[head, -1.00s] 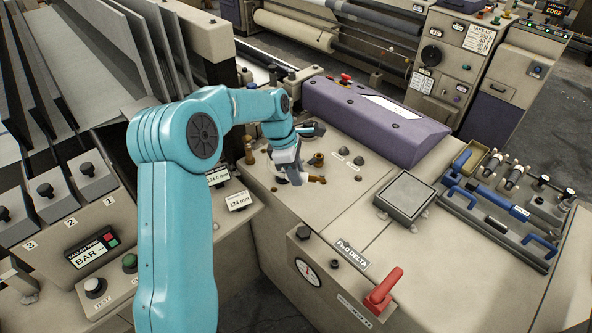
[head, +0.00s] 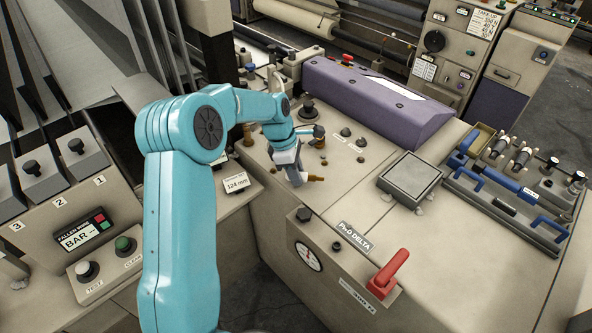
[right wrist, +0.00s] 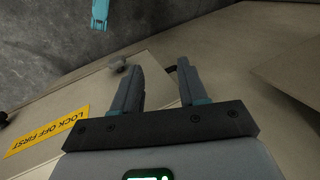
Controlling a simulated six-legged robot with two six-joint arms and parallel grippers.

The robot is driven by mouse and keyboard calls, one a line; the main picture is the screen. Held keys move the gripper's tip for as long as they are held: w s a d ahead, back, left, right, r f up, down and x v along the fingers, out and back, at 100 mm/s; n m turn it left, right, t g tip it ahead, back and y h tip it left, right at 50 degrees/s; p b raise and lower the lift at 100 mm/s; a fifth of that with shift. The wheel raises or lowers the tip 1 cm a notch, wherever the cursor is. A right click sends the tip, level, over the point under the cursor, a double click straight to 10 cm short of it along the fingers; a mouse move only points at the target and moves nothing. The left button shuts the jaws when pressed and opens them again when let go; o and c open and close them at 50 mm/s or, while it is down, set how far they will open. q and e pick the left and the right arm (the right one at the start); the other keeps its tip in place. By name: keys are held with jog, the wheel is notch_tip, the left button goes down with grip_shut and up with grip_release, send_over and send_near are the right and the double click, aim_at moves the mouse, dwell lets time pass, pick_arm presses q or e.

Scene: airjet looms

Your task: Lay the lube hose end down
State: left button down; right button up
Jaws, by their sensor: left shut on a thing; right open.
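My left gripper (head: 291,172) is shut on the lube hose end, a small brass-coloured fitting (head: 316,178) that sticks out to the right of the fingers. It is low over the beige machine top (head: 345,200), in front of several small knobs. I cannot tell whether the fitting touches the top. The fingers hide part of it, and no hose run can be made out. My right gripper (right wrist: 160,75) is open and empty in the right wrist view, beside a beige panel with a yellow "LOCK OFF FIRST" label (right wrist: 47,132).
A grey square block (head: 410,178) and a red lever (head: 388,273) stand right of the gripper. A purple cover (head: 375,100) lies behind. A tool tray (head: 500,212) with blue handles is at the right. Bare top lies between gripper and block.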

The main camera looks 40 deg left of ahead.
pick_arm(q)
jog(key=shift+f+b, duration=0.45)
jog(key=shift+f, duration=0.25)
jog(key=c, duration=0.7)
grip_release()
jog(key=o, duration=0.5)
jog(key=shift+o, duration=0.2)
notch_tip(320, 180, up, 7)
jog(key=p, duration=0.5)
jog(key=shift+r+p, duration=0.1)
jog(key=shift+p, duration=0.3)
